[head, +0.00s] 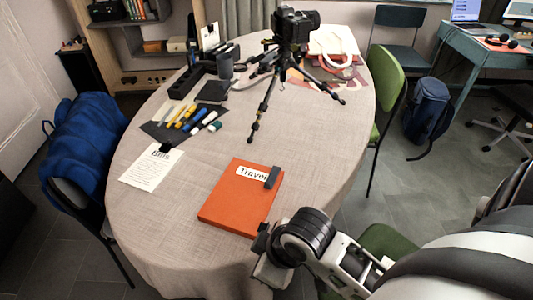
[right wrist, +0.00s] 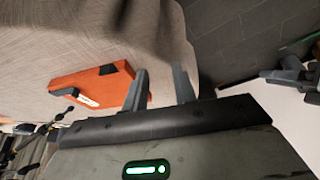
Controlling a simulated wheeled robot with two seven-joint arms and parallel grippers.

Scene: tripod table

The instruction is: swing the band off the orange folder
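The orange folder (head: 232,205) lies flat near the table's front edge, with a white label reading "Travel" (head: 250,173). A short dark grey band piece (head: 272,178) lies across its upper right edge, by the label's end. The right wrist view also shows the folder (right wrist: 85,82), a dark piece beside the label (right wrist: 66,91) and another dark patch (right wrist: 107,69) at its edge; I cannot tell how these join. My right gripper (right wrist: 162,80) is just off the folder's near edge, its fingers apart with nothing between them. My left gripper is out of view.
A black camera tripod (head: 283,75) stands behind the folder. Bare tablecloth (head: 325,150) lies right of the folder. A green chair (head: 388,85) stands at the right.

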